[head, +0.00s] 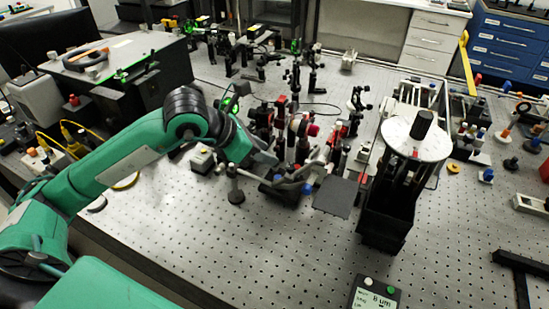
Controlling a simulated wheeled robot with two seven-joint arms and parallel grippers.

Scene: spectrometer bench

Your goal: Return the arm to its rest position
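My green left arm reaches in from the left over the optical bench (285,265). Its gripper (292,178) is low over the middle of the bench, among a cluster of posts and mounts. The grey fingers blend with the dark parts around them, so I cannot tell whether they are open or shut, or whether they hold anything. My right gripper does not show in the head view.
A black stand with a round white top (402,142) stands right of the gripper. A dark square plate (337,196) lies between them. A large dark box (125,70) is behind the arm. A small display box (374,295) is at the front. The front-middle bench is clear.

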